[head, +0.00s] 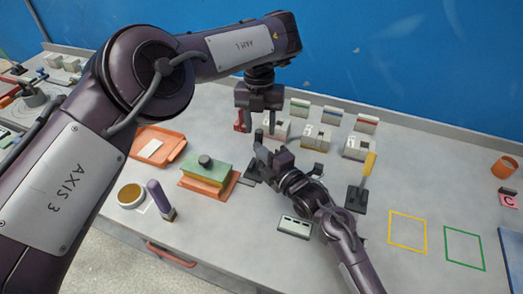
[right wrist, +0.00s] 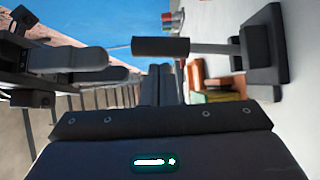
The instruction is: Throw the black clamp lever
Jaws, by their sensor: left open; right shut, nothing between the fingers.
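The black clamp lever shows in the right wrist view as a dark handle (right wrist: 160,47) on a thin rod rising from a black base (right wrist: 265,55). In the head view its dark base (head: 250,174) lies right of the green block, and my right gripper partly hides the lever. My right gripper (head: 266,152) is shut and empty. Its fingertips (right wrist: 167,64) are close to the handle in the wrist view; I cannot tell whether they touch. My left gripper (head: 257,123) is open and points down, above and behind the right one.
A yellow-handled lever (head: 368,167) stands to the right on a black base. A green block on an orange base (head: 190,187) sits left. Pale blocks (head: 318,136) stand behind. A grey box (head: 294,226) lies in front. Yellow (head: 407,248) and green (head: 464,263) outlines mark clear table at right.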

